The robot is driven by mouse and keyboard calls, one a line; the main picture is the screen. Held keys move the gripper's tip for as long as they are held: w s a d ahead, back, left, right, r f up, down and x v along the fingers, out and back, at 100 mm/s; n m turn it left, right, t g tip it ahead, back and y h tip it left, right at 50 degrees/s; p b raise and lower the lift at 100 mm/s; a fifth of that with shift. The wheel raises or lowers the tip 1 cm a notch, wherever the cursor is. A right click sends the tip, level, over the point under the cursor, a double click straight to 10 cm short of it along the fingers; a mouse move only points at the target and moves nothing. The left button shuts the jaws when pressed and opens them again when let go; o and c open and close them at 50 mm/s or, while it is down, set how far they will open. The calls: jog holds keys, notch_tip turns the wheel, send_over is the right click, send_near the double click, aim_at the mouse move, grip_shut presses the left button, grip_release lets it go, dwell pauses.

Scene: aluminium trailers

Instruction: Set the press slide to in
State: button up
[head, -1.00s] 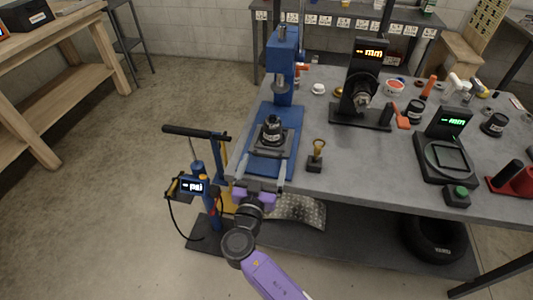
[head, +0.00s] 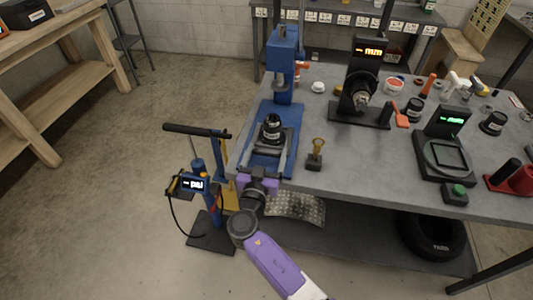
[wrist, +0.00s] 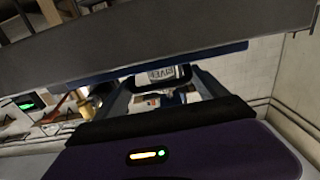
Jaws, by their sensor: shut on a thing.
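The blue press (head: 283,65) stands at the left end of the grey bench. Its slide (head: 283,160) has a dark plate and two light side rails reaching toward the bench's front edge. A dark labelled jar (head: 272,128) stands upright on the plate, in front of the press column. My purple gripper (head: 258,176) is at the front end of the slide, shut on its handle; the grip itself is mostly hidden in the head view. In the wrist view, the jar's white label (wrist: 160,75) shows between the rails, beyond my gripper's dark finger (wrist: 165,118).
A pump stand with a psi display (head: 194,184) stands on the floor just left of my gripper. A small brass-topped lever (head: 316,155) sits right of the press. A gauge with an mm display (head: 369,50) stands further right. Open floor lies left.

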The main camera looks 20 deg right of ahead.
aim_at(271, 138)
jog(key=shift+d, duration=0.1)
jog(key=shift+c, duration=1)
jog(key=shift+w+d+f+b, duration=0.25)
jog(key=shift+w+b, duration=0.05)
jog(key=shift+b, duration=0.3)
jog(key=shift+b+x, duration=0.9)
jog(key=shift+b, duration=0.1)
jog(key=shift+w+d+r+b, duration=0.15)
jog(key=shift+w+d+b, duration=0.3)
jog(key=shift+w+b, duration=0.1)
jog(key=o, duration=1.8)
jog(key=shift+a, duration=0.1)
